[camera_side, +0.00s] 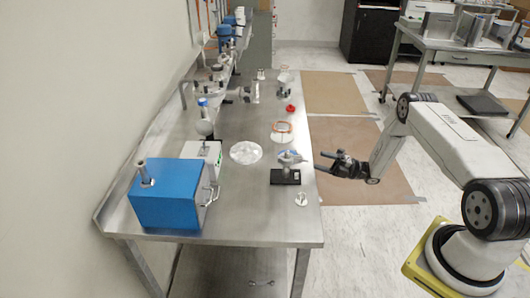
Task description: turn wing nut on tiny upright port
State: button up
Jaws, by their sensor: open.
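My gripper (327,162) is open and empty at the right edge of the steel table, its fingers pointing left. Just left of its fingertips stands a small grey-blue fitting (290,158) on a black base (285,177). The fingers look apart from the fitting, but the gap in depth is hard to judge. The tiny upright port and its wing nut are too small to make out for certain. A small metal piece (301,199) lies in front of the black base.
A blue box (168,196) with a metal stub stands at the left front of the steel table (260,222). A white dish (245,152), an orange-rimmed item (282,129), a red knob (290,108) and metal piping (246,93) lie farther back. The front right tabletop is mostly clear.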

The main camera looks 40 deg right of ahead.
aim_at(299, 154)
jog(key=shift+x, duration=3.75)
